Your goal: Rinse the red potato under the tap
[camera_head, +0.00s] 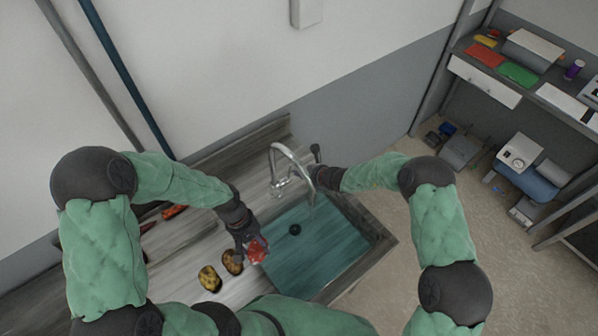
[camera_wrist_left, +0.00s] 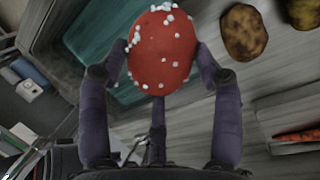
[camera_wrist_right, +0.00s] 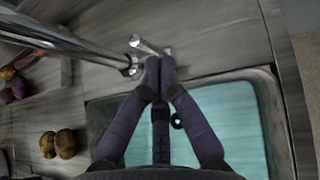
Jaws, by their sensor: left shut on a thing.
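The red potato (camera_head: 258,251) is held in my left gripper (camera_head: 252,244), at the left edge of the sink basin. In the left wrist view, the red potato (camera_wrist_left: 162,56) shows white specks over its upper and left sides, with the fingers pressed on both sides of it. The tap (camera_head: 287,158) is a curved metal spout at the back of the sink (camera_head: 325,240). I see no water running from it. My right gripper (camera_head: 318,180) is beside the tap. In the right wrist view its fingertips (camera_wrist_right: 160,75) are together by the tap's lever (camera_wrist_right: 148,45); I cannot tell whether they touch it.
Two brown-yellow potatoes (camera_head: 209,278) (camera_head: 232,262) lie on the counter left of the sink. Red-orange vegetables (camera_head: 174,211) lie further left. A wall stands behind the tap. The teal basin is clear apart from its dark drain (camera_head: 295,230).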

